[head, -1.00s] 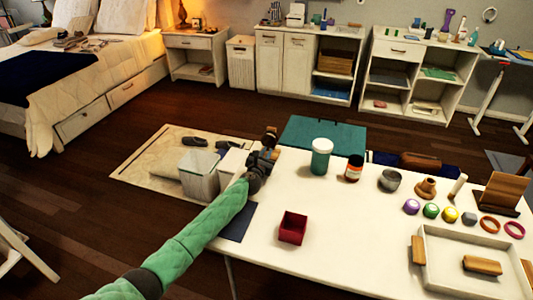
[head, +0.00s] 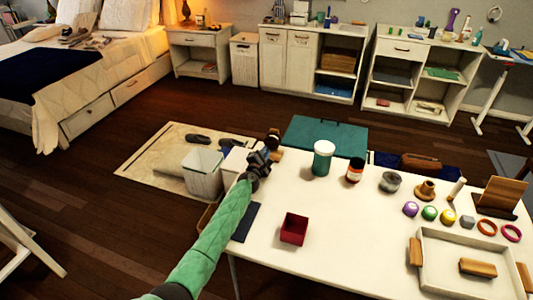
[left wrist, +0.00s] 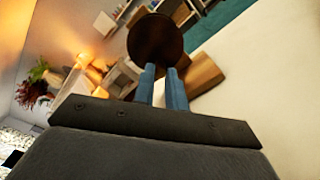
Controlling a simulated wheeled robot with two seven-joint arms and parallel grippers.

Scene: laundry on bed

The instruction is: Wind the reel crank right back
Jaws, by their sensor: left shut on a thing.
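The reel shows at the far left edge of the white table as a wooden block (head: 278,154) and a dark round brown knob (head: 273,133). In the left wrist view the dark disc-shaped knob (left wrist: 155,42) is at the fingertips, with the wooden block (left wrist: 204,73) just right of the fingers. My left gripper (head: 268,147) is shut on the knob; its blue fingers (left wrist: 161,75) point at it in the wrist view. The crank's arm and any cord are hidden or too small to tell. My right gripper is not in view.
A white bin (head: 203,174) stands left of my left arm. A white tray (head: 455,284) is at the front right. The table's middle is clear.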

